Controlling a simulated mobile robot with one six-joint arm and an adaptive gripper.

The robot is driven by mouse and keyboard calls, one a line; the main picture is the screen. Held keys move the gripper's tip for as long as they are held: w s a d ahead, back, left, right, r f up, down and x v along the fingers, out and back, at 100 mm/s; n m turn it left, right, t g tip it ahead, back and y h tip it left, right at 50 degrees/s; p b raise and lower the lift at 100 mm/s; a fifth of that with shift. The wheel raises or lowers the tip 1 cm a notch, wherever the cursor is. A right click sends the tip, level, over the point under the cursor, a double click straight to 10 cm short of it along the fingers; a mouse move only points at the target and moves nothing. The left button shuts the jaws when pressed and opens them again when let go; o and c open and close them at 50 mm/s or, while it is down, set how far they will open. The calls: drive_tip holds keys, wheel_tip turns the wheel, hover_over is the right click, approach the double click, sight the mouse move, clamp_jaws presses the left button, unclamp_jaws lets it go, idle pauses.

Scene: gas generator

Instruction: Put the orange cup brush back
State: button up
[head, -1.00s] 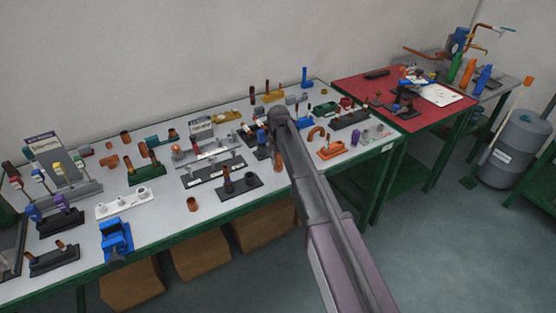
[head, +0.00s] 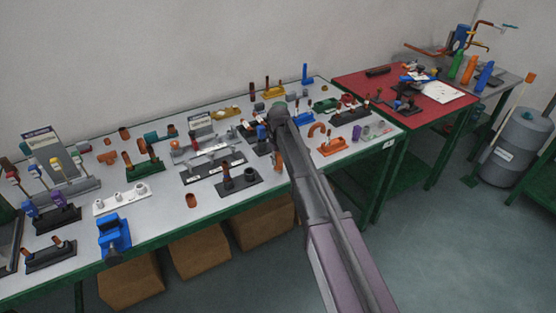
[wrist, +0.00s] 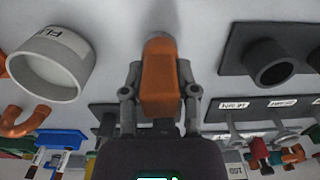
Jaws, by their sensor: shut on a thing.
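In the wrist view my gripper (wrist: 157,100) is shut on the orange cup brush (wrist: 160,78). Its orange body lies between the two grey fingers, and a grey end shows beyond it against the pale tabletop. I cannot tell whether that end touches the table. In the head view my arm hides the fingertips. A small orange-brown piece (head: 278,160) shows beside the arm there; I cannot tell whether it is the brush. A black holder (wrist: 234,54) with a dark round socket stands right of the gripper in the wrist view. Labelled dark plates lie nearby.
A white labelled cup (wrist: 50,62) is close on the left in the wrist view. The bench (head: 165,213) is crowded with fittings and stands. A blue vise (head: 113,235) sits at its front edge. A red table (head: 440,115) stands at the right.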

drive_tip(key=shift+f, duration=0.25)
drive_tip(key=o, duration=1)
drive_tip(key=shift+r, duration=0.2)
